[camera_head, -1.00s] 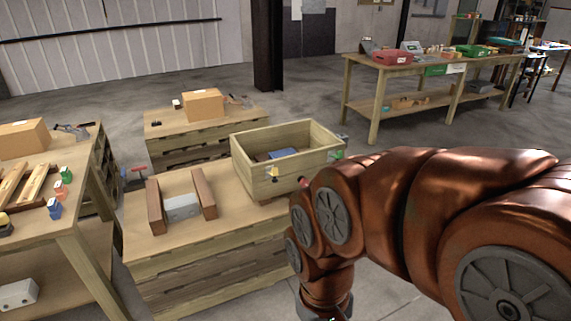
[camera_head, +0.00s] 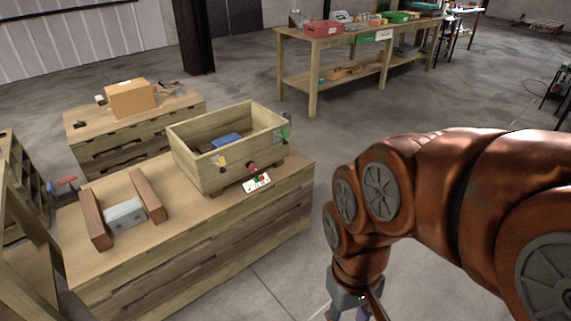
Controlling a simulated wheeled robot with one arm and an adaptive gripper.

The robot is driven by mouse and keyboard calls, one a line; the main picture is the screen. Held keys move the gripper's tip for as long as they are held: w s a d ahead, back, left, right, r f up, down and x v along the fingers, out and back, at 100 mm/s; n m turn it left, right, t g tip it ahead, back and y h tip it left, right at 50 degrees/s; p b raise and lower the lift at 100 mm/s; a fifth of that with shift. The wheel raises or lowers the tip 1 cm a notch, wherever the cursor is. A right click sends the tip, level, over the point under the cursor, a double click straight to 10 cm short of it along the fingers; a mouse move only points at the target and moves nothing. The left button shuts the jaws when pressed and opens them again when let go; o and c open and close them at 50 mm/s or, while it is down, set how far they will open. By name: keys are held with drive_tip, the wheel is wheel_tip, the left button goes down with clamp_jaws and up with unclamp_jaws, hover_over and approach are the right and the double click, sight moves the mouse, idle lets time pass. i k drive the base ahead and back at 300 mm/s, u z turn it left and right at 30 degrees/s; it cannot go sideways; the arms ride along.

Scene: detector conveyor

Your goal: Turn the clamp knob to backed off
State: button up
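A wooden box (camera_head: 212,179), open at the top, stands on the near crate bench (camera_head: 190,235). A small dark red knob (camera_head: 252,167) sits at its front side, above a white card (camera_head: 257,183) with green and red marks. It looks like the clamp knob, but its setting is too small to read. My gripper (camera_head: 355,303) hangs at the bottom edge of the picture, right of the bench and well apart from the knob. Its fingers are mostly cut off, so I cannot tell whether it is open or shut.
Two brown blocks with a grey block (camera_head: 125,215) between them lie on the bench's left part. A blue item (camera_head: 227,140) is inside the box. A cardboard box (camera_head: 131,98) stands on another bench behind. Open floor lies right of the near bench. A long worktable (camera_head: 300,40) stands farther back.

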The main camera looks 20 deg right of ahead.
sight(252, 168)
drive_tip(key=z, duration=1.6)
drive_tip(key=i, duration=1.5)
drive_tip(key=u, duration=3.6)
